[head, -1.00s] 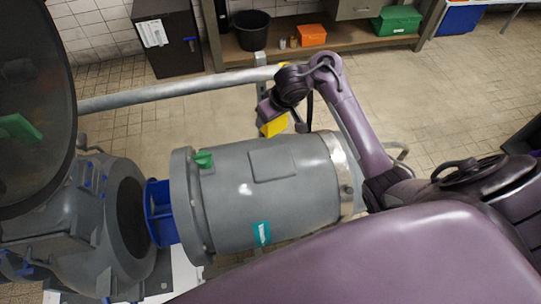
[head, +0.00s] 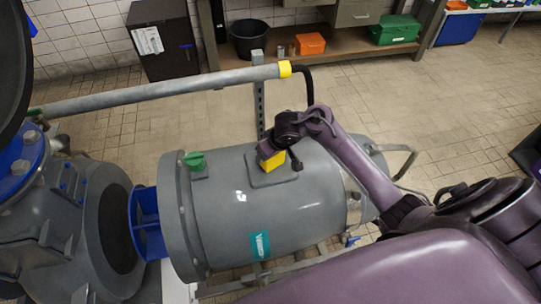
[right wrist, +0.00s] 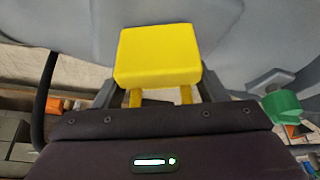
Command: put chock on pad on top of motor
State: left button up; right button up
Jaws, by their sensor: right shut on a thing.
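The yellow chock (head: 271,161) is held between the fingers of my right gripper (head: 274,155), which is shut on it. In the head view the chock overlaps the raised square pad (head: 277,179) on top of the big grey motor (head: 215,218). I cannot tell whether it touches the pad. In the right wrist view the chock (right wrist: 157,52) sits in front of the fingers, with the grey motor surface behind it. The chock and gripper hide part of the pad. My left gripper is not in view.
A green knob (head: 196,161) stands on the motor left of the pad. A blue coupling (head: 148,222) joins the motor to the pump at left. The tiled floor (head: 390,110) behind is open.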

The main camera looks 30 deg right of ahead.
jog(key=shift+f, duration=0.2)
jog(key=shift+f, duration=0.1)
jog(key=o, duration=1.2)
jog(key=shift+f, duration=0.1)
jog(key=shift+o, duration=0.2)
